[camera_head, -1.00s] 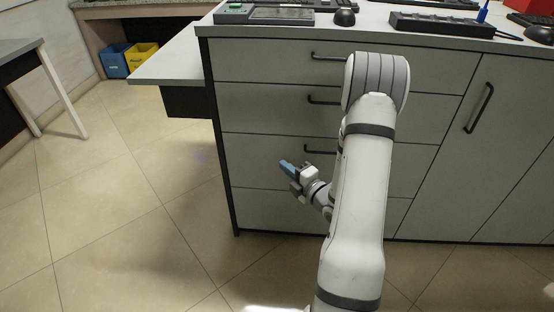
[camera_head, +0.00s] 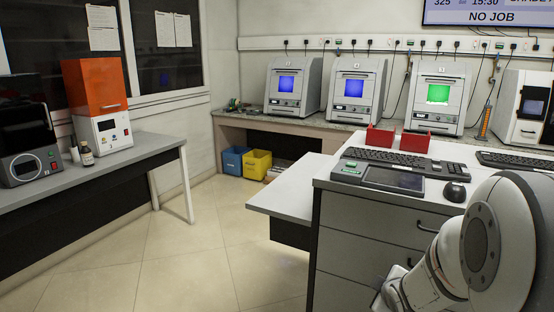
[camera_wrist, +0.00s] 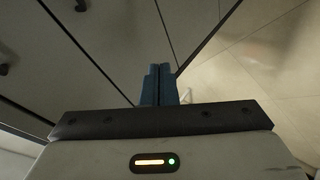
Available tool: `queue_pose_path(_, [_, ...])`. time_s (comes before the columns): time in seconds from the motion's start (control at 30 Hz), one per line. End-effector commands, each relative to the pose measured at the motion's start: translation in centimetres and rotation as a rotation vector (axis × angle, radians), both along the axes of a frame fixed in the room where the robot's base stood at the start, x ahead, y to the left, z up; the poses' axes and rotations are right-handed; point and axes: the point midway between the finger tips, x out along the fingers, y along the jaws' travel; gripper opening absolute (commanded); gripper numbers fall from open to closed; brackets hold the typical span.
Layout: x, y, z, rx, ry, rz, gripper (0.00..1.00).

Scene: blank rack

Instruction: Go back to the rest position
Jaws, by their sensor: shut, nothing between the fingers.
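My gripper (camera_wrist: 160,72) shows in the wrist view as two blue fingers side by side with their tips together. It is shut and holds nothing. It points toward the lower corner of a grey drawer cabinet, with the tiled floor beside it. In the head view my white arm is at the lower right, in front of the grey drawer cabinet (camera_head: 345,246). The gripper itself is outside that view or hidden there.
A keyboard (camera_head: 405,160), a mouse (camera_head: 454,192) and red trays (camera_head: 414,142) are on the worktop above the drawers. Blue (camera_head: 235,160) and yellow (camera_head: 257,164) bins stand under the back bench. The floor (camera_head: 185,245) at left is clear. A side table (camera_head: 95,172) stands far left.

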Motion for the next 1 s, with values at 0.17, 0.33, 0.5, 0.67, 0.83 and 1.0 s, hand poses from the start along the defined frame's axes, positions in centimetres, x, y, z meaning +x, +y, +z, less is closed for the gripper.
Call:
queue_pose_path(0.17, [-4.9,2.7,7.7,0.186,0.140,-0.268,0.00])
queue_pose_path(0.33, [-11.1,6.2,13.0,0.380,0.287,-0.519,0.00])
queue_pose_path(0.5, [-17.0,9.4,16.7,0.521,0.426,-0.705,0.00])
queue_pose_path(0.67, [-20.0,11.0,18.1,0.580,0.505,-0.793,0.00])
queue_pose_path(0.83, [-20.6,11.3,18.2,0.588,0.519,-0.808,0.00])
queue_pose_path(1.0, [-20.6,11.3,18.2,0.588,0.519,-0.808,0.00])
